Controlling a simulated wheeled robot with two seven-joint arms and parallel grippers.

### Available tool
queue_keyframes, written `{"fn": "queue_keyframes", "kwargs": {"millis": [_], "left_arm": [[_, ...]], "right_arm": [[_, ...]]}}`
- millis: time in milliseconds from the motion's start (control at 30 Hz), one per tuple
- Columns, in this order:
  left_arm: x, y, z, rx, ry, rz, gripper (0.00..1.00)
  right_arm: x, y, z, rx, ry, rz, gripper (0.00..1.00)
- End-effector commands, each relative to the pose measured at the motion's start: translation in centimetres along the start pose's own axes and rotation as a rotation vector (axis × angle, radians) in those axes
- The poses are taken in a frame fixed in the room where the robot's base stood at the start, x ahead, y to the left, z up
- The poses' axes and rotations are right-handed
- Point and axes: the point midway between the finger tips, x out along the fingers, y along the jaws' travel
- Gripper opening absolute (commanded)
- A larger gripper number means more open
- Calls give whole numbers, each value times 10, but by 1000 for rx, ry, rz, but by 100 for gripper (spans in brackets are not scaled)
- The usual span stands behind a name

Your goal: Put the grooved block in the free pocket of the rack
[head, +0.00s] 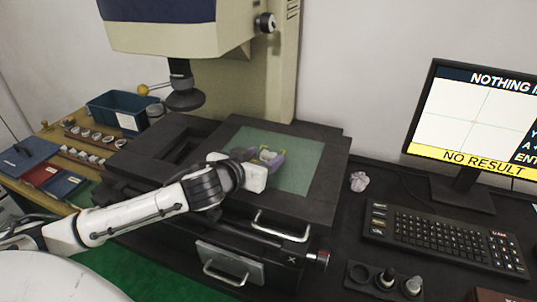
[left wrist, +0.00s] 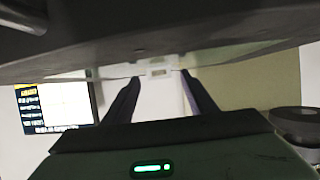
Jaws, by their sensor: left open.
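A small pale block (head: 268,155), apparently the grooved one, sits on the green stage plate (head: 305,165) of the measuring machine. My left gripper (head: 264,160) is low over the plate, its dark purple fingers open on either side of the block. In the left wrist view the pale block (left wrist: 158,72) with a slot-like mark shows beyond and between the spread fingers (left wrist: 160,90); I cannot tell whether they touch it. My right gripper is not in view.
The machine's lens (head: 185,98) hangs left of the stage. Ring trays (head: 93,137), a blue bin (head: 120,112) and flat boxes (head: 40,172) are on the left.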

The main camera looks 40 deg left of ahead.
Motion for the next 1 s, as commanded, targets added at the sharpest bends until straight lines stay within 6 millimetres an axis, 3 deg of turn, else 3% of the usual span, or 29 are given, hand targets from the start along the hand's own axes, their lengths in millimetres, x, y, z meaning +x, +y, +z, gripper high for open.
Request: {"fn": "queue_keyframes", "kwargs": {"millis": [333,633,867,1000], "left_arm": [[10,0,1,0,0,1,52],[10,0,0,1,1,1,5],[9,0,-2,0,2,1,5],[4,0,-18,-1,8,0,5]], "right_arm": [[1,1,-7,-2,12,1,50],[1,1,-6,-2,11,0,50],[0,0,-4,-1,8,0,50],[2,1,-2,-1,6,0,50]]}}
